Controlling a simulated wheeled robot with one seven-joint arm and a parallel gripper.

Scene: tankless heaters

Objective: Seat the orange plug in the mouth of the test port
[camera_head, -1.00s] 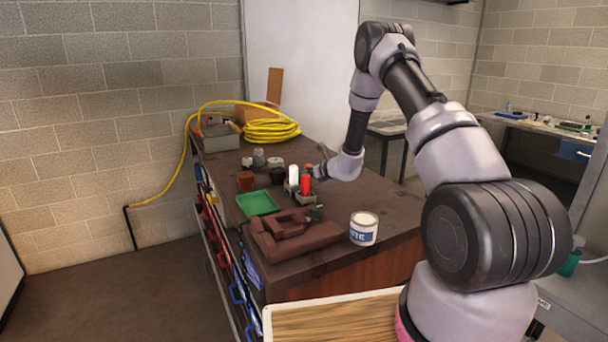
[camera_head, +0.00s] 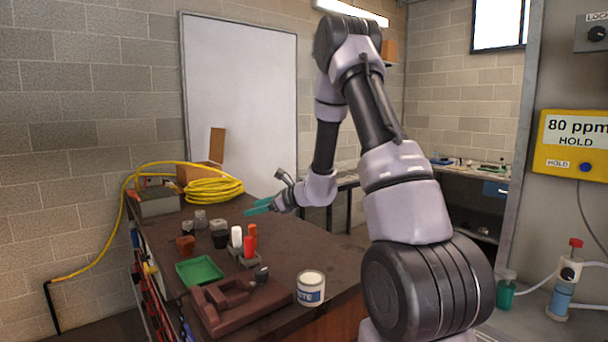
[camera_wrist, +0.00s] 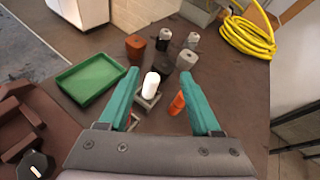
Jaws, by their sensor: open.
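An orange plug (camera_head: 252,233) stands beside a red upright piece (camera_head: 249,247) and a white one (camera_head: 236,237) at a small grey holder (camera_head: 246,261) on the dark bench. In the wrist view an orange piece (camera_wrist: 177,103) shows near the right finger, beside the white piece (camera_wrist: 151,86). My gripper (camera_head: 259,206) is above the bench, its teal fingers apart and empty. In the wrist view my gripper (camera_wrist: 161,73) spreads its fingers either side of the white piece in the picture. I cannot tell which thing is the test port.
Several small blocks, including a rust-brown one (camera_head: 185,244) and a black one (camera_head: 220,240), stand behind the holder. A green tray (camera_head: 199,271), brown vise-like block (camera_head: 232,303) and white can (camera_head: 311,288) are nearer. A yellow hose (camera_head: 213,190) coils farther back.

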